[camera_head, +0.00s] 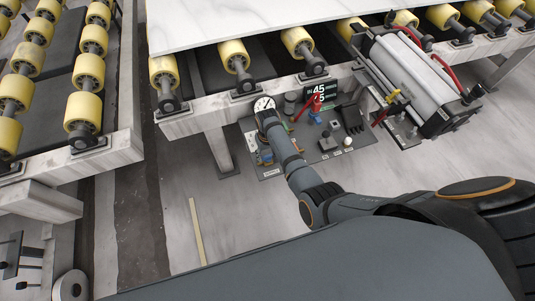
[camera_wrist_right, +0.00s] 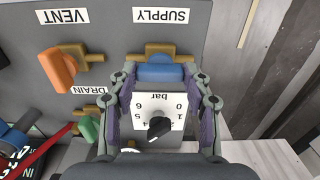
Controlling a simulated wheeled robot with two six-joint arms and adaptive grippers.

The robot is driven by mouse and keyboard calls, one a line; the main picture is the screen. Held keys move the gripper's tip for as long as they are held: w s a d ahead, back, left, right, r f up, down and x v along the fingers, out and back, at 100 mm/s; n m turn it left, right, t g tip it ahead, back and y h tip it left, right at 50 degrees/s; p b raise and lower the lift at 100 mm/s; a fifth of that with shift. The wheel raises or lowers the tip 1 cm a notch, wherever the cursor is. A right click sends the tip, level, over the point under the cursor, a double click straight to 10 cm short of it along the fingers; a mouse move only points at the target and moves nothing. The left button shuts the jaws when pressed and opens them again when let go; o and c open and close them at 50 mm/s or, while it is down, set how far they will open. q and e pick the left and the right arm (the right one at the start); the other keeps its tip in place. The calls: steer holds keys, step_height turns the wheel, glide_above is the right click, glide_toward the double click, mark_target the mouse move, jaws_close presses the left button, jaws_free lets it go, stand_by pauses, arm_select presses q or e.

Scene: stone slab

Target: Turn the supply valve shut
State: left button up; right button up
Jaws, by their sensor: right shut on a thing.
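The supply valve shows in the right wrist view below the upside-down SUPPLY label (camera_wrist_right: 161,15). It has a blue handle (camera_wrist_right: 160,73) and a brass body (camera_wrist_right: 160,51). My right gripper (camera_wrist_right: 160,80) has one finger on each side of the blue handle and is shut on it. My left gripper is not in view.
An orange handle (camera_wrist_right: 58,70) is by the VENT label, and a green handle (camera_wrist_right: 88,128) is by the DRAIN label. The grey panel (camera_head: 268,173) also carries a red piece and several small fittings. Roller conveyors with yellow rollers (camera_head: 233,53) stand behind and left.

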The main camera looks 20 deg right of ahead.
steer(key=shift+r+n+p, duration=0.2)
steer(key=shift+n+p, duration=1)
steer(key=shift+n, duration=0.1)
steer(key=n+p, duration=0.2)
steer(key=n, duration=0.2)
steer(key=shift+f+n, duration=0.1)
steer(key=shift+n, duration=0.2)
steer(key=n+p, duration=0.2)
steer(key=n, duration=0.8)
steer(key=shift+f+n+p, duration=0.1)
steer(key=shift+n+p, duration=0.2)
steer(key=shift+p, duration=0.1)
steer(key=o, duration=1.2)
steer(key=shift+c, duration=0.2)
